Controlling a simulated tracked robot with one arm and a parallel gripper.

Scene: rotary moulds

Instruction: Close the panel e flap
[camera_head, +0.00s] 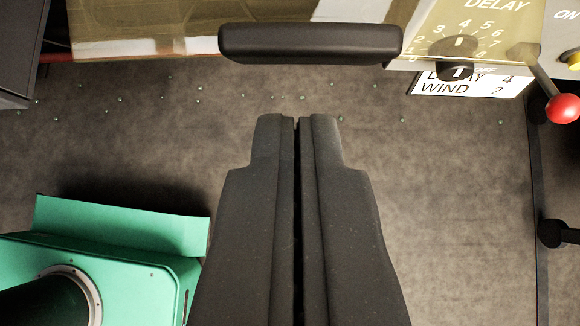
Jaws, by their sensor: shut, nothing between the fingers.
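A transparent yellowish flap (140,32) spans the top of the view, with a dark bar handle (310,44) along its lower edge. At the right, a clear part of it lies over a panel with a DELAY dial (458,55). No letter "e" is readable, so I cannot tell whether this is the panel e flap. My gripper (297,118) is shut and empty, its fingertips below the handle in the picture and apart from it.
A lever with a red ball knob (563,108) and a yellow button (573,60) are at the right. A white DELAY/WIND label (470,82) hangs below the dial. A green machine part (125,240) is at lower left. Grey floor with small bits lies between.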

